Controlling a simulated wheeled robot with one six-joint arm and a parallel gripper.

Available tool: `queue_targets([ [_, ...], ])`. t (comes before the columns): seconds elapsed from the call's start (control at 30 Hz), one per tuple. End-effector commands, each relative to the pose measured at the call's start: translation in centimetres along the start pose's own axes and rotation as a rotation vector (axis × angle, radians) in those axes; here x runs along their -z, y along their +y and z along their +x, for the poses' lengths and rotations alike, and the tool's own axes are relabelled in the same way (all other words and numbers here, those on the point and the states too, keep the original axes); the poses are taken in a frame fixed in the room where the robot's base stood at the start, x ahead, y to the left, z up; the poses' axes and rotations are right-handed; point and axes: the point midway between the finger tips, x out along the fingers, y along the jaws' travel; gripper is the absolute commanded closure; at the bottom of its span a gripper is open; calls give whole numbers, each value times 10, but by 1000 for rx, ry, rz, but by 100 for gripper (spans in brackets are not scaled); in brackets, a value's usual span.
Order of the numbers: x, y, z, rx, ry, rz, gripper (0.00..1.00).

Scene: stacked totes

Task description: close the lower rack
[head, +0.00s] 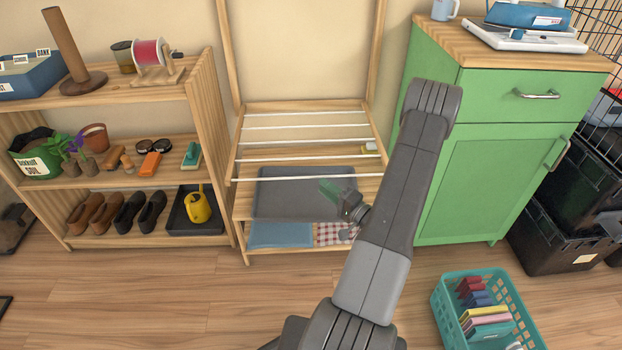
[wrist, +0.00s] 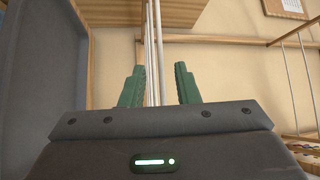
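The lower rack (head: 305,142) is a wooden frame with several white rods in the middle of the head view. It sticks out from the wall, folded down, above a wooden shelf unit. My gripper (head: 333,190) has green fingers and is just below the rack's front rod in the head view, over a grey mat or tray. In the wrist view my gripper (wrist: 159,72) is open, its fingers apart. White rods (wrist: 150,45) show between and beyond the fingers. I cannot tell whether a finger touches a rod. Nothing is held.
A wooden shelf with shoes and a yellow watering can (head: 198,205) stands to the left. A green cabinet (head: 490,140) stands close on the right, beside my arm. A teal basket (head: 447,315) sits on the floor at lower right. The floor at front left is clear.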

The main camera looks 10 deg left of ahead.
Motion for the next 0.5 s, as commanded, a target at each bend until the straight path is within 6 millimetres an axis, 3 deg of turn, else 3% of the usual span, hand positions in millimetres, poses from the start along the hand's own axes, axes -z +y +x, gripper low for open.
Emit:
queue_targets([
  [0.2,-1,0,42,1,-3,0,71],
  [0.5,0,0,65,0,1,0,71],
])
